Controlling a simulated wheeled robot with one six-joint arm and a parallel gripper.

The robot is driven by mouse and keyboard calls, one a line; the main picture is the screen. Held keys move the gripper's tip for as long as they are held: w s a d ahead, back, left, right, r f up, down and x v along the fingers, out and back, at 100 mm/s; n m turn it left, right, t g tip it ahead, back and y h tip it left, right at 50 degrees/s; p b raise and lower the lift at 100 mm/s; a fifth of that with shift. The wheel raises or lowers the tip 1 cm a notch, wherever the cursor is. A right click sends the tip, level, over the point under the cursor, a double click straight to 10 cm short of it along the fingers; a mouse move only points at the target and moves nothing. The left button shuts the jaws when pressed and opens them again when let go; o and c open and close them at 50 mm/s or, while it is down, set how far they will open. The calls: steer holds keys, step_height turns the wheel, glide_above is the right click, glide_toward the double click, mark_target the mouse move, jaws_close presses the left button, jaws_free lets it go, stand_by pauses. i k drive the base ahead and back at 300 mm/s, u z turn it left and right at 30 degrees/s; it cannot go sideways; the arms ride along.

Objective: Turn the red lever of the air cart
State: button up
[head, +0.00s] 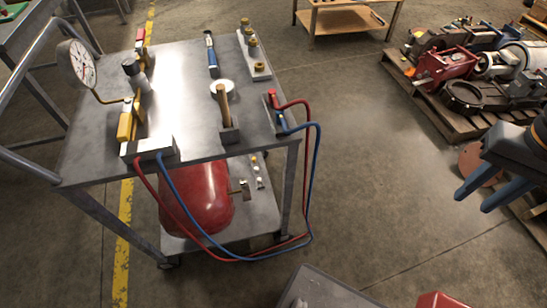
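The air cart (185,120) is a grey metal cart at the left, with a red tank (196,197) on its lower shelf. A small red part (140,36) stands upright at the far left of its top, above a yellow fitting; it may be the red lever, but it is too small to be sure. A yellow valve body (125,125) sits nearer, beside the dial gauge (80,63). My gripper (474,202) is at the right edge, well away from the cart. Its two blue-grey fingers are apart with nothing between them.
Red and blue hoses (313,170) loop off the cart's right side. A wooden hammer handle (224,105) stands up on the top. A pallet (428,113) loaded with machine parts lies at the right. The floor between cart and pallet is clear.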

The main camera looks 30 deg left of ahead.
mark_target(139, 39)
steer(key=i, duration=3.05)
steer(key=u, duration=4.45)
steer(key=i, duration=0.5)
steer(key=u, duration=0.05)
